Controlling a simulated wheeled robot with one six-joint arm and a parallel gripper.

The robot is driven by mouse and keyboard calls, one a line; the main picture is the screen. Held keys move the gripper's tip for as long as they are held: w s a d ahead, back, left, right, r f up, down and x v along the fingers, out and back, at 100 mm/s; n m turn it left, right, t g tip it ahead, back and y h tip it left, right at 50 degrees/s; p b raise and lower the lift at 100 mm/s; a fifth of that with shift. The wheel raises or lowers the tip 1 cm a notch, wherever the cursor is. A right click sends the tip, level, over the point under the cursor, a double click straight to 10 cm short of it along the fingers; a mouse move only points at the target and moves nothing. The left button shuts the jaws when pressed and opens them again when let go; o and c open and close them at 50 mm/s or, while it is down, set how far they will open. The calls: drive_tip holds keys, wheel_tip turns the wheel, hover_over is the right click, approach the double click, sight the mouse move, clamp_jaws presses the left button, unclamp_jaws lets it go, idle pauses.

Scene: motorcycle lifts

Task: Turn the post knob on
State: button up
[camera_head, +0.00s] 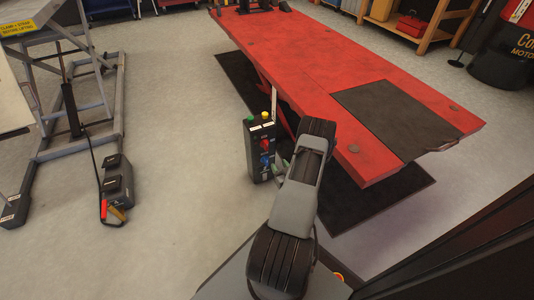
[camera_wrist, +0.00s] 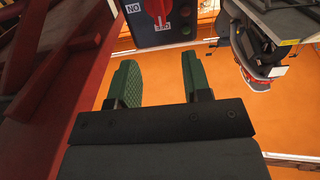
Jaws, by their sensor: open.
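The post (camera_head: 252,158) is a dark upright box left of the red lift, with a green and a yellow button on top. Its front carries a red knob (camera_head: 267,142) and a blue knob (camera_head: 265,160). In the wrist view the red knob (camera_wrist: 158,10) is at the top edge, partly cut off, with white labels beside and below it. My gripper (camera_wrist: 159,66) is open and empty, its green fingers apart and short of the panel. In the head view my gripper (camera_head: 281,168) is beside the post's lower front, partly hidden by my arm.
The red lift table (camera_head: 300,60) stands right of the post, over a dark mat. A grey lift frame (camera_head: 75,110) and a black control box (camera_head: 118,178) are on the left. The floor between them is clear.

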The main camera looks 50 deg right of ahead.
sight(267, 147)
drive_tip(key=b+x, duration=0.2)
drive_tip(key=x, duration=0.3)
drive_tip(key=b+x, duration=0.2)
drive_tip(key=x, duration=0.4)
drive_tip(key=shift+w+d+f, duration=0.15)
drive_tip(key=shift+w+f, duration=0.1)
drive_tip(key=shift+x, duration=0.85)
drive_tip(key=shift+r, duration=0.15)
clamp_jaws()
